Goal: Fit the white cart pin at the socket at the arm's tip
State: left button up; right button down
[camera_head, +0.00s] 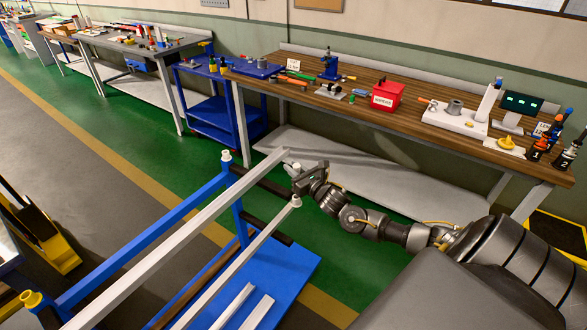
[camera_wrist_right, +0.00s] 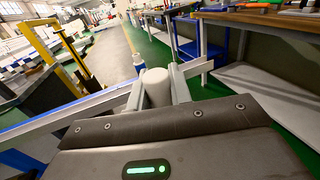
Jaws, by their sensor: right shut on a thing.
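My right gripper (camera_head: 294,172) is at the far end of the long pale profile (camera_head: 190,235), above the blue cart (camera_head: 285,270). In the right wrist view, its two fingers (camera_wrist_right: 158,92) are shut on a white cylindrical pin (camera_wrist_right: 157,86). The pin is mostly hidden by the gripper in the head view. A white-capped tip (camera_head: 225,156) stands on the blue cart arm to the left; a similar blue-and-white tip shows in the wrist view (camera_wrist_right: 138,62). Another white cap (camera_head: 296,201) is just below the gripper. The socket's opening is not clear. My left gripper is not in view.
A wooden workbench (camera_head: 360,85) with a red box (camera_head: 387,97) and tools stands behind, its pale lower shelf (camera_head: 350,165) close beyond my right arm. A yellow-topped post (camera_head: 32,299) is at the near left. Green floor lies between cart and bench.

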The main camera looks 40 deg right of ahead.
jog(key=b, duration=0.3)
send_over(294, 195)
notch_tip(294, 195, down, 5)
jog(key=shift+d+b, duration=0.1)
jog(key=shift+b, duration=0.25)
dwell(1.5)
jog(key=shift+f+b, duration=1.4)
jog(key=shift+f, duration=0.7)
jog(key=c, duration=1.2)
grip_release()
